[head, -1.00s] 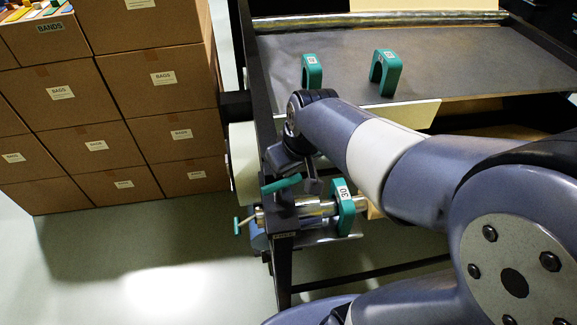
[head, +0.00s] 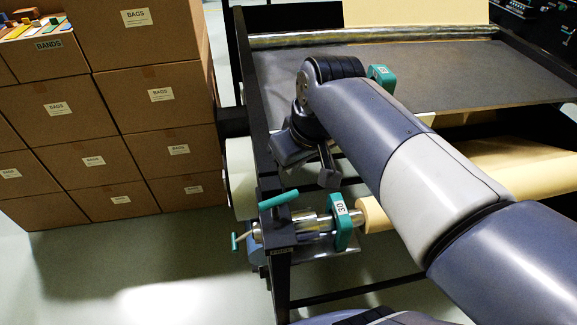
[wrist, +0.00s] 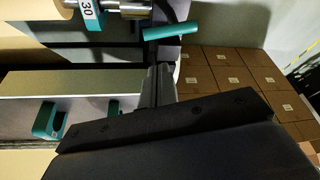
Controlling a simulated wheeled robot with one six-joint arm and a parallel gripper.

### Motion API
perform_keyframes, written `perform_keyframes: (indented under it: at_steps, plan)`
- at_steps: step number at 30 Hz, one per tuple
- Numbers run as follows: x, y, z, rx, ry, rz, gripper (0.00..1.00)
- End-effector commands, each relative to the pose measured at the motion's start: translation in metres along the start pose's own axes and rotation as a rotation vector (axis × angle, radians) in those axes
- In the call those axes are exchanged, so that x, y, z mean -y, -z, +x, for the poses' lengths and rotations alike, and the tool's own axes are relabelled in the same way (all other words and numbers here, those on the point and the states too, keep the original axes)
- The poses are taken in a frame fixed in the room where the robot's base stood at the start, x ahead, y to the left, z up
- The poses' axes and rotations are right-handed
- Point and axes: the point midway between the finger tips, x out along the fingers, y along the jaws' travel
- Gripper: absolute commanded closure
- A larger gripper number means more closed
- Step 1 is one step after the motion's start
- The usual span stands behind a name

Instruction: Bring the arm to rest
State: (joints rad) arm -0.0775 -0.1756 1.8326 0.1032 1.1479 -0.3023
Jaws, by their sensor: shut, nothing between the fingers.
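My arm reaches from the lower right across the head view, over the black machine frame. My gripper (head: 328,178) hangs at its end, small and partly behind the wrist, above the shaft end; it is shut and empty. In the wrist view my gripper (wrist: 160,85) shows as dark fingers together, with nothing held. Below it, a teal collar marked 30 (head: 341,222) sits on the silver shaft against the kraft roll (head: 515,165). A teal handle (head: 279,199) is beside the shaft end, apart from the gripper.
Stacked cardboard boxes (head: 110,135) stand at left. The floor (head: 150,265) between boxes and machine is clear.

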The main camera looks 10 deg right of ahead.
Motion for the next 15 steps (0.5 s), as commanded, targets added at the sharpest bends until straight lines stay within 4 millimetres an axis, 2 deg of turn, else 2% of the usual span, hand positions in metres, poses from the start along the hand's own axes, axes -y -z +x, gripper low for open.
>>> perform_keyframes:
  at_steps: [4,15]
  plan:
    - [0.0000,-0.0001,-0.0083,0.000,0.000,0.000,1.00]
    - [0.0000,-0.0001,-0.0087,0.000,0.000,0.000,1.00]
